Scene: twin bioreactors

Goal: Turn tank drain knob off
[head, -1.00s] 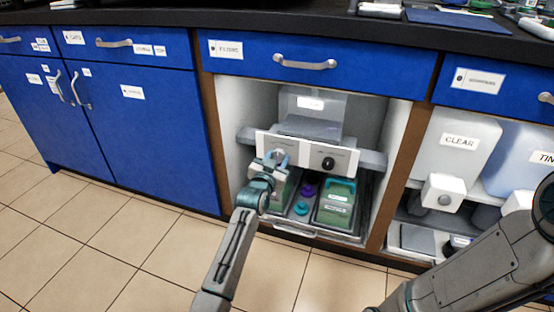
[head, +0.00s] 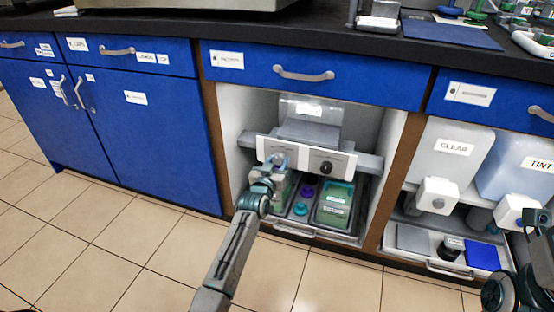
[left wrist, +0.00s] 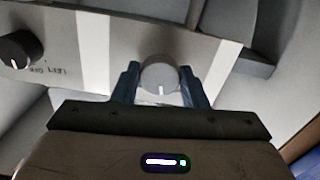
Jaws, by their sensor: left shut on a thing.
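A white panel (head: 300,157) with two knobs crosses the open cabinet below the middle drawer. My left gripper (head: 276,165) reaches to the panel's left knob and covers it in the head view. In the left wrist view, that grey round knob (left wrist: 159,76) sits between the two fingers of my left gripper (left wrist: 160,86), which are shut on it. A white mark on the knob points down in that picture. The other, dark knob (head: 325,168) is free on the panel; it also shows in the left wrist view (left wrist: 18,48). My right gripper is at the far right, cut off and unclear.
A clear tank (head: 310,120) stands behind the panel. Below it a tray (head: 300,233) holds green containers (head: 334,204) and purple and teal items. At right, the CLEAR (head: 452,150) and TINT (head: 520,165) tanks stand above another tray. The floor in front is bare.

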